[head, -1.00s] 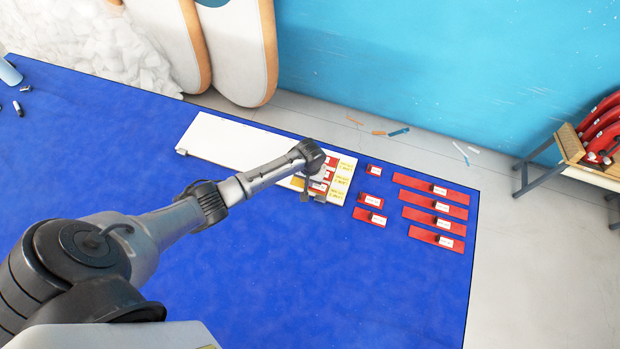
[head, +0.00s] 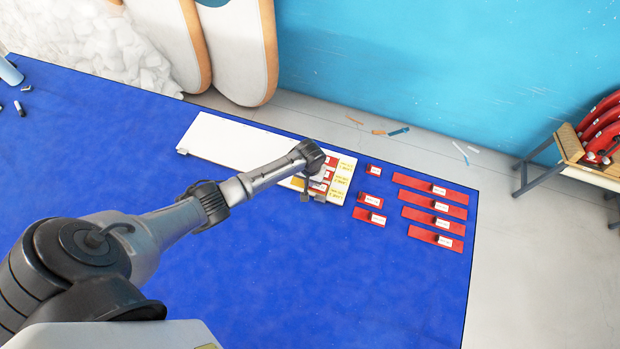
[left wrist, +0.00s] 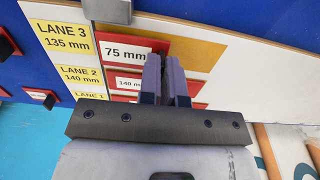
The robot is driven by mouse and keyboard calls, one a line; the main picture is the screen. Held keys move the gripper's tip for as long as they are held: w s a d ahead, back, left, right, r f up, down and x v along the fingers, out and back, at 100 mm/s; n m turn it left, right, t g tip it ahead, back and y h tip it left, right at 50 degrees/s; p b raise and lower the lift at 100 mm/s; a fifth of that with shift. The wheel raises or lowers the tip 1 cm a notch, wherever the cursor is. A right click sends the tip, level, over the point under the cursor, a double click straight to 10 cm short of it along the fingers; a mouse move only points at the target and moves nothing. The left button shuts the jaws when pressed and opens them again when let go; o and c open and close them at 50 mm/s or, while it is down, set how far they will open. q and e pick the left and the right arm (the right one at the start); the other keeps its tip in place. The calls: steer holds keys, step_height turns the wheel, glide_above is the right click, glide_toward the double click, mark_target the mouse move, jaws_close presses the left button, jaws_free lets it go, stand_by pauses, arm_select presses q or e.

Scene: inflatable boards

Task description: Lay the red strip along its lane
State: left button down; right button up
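The white board (head: 222,139) lies on the blue mat, with yellow lane labels (head: 343,172) at its right end. Short red pieces (head: 331,161) lie beside these labels, partly hidden by my left arm. In the left wrist view I read LANE 3 135 mm (left wrist: 65,40), LANE 2 140 mm and a partly cut-off LANE 1. A red piece marked 75 mm (left wrist: 125,50) lies by lane 3 and one marked 140 (left wrist: 127,83) by lane 2. My left gripper (left wrist: 164,58) is over these pieces, its fingers close together. Whether anything is between them is hidden. My right gripper is out of view.
Several long red strips (head: 433,221) with white-labelled blocks lie right of the board, near the mat's edge. Short red pieces (head: 369,217) lie between them and the board. A rack (head: 570,145) stands on the floor far right. The mat's front is clear.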

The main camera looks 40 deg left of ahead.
arm_select(q)
steer(key=shift+f, duration=0.1)
stand_by(0.7)
steer(key=shift+f, duration=0.15)
stand_by(0.5)
steer(key=shift+f, duration=0.2)
stand_by(0.6)
steer(key=c, duration=1.2)
jaws_free()
steer(key=shift+o, duration=0.3)
steer(key=o, duration=0.4)
steer(key=shift+r, duration=0.1)
